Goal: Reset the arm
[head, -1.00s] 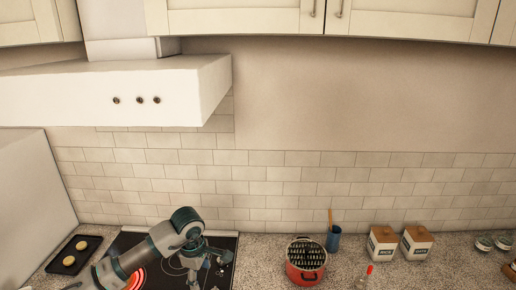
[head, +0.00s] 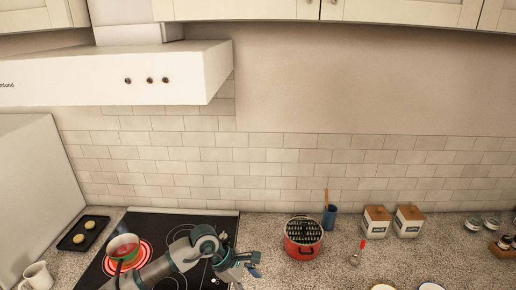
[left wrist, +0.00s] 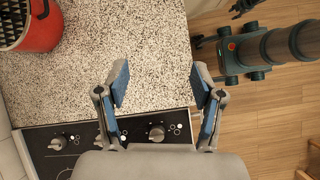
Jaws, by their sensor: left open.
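My left arm comes in from the bottom left of the head view, over the dark cooktop. Its gripper (head: 250,262) hangs near the cooktop's right edge. In the left wrist view the left gripper (left wrist: 160,80) is open, its two blue-padded fingers spread wide with nothing between them. Speckled counter and wooden floor lie below it. Another grey and teal arm, apparently my right, shows at the upper right of the left wrist view; whether its gripper is open or shut is unclear.
A pan (head: 123,248) stands on a glowing burner of the cooktop (head: 160,222). A red pot (head: 302,250), a blue cup (head: 330,217) and two wood-lidded canisters (head: 376,222) stand to the right. A dark tray (head: 72,238) and mug (head: 38,274) are at left.

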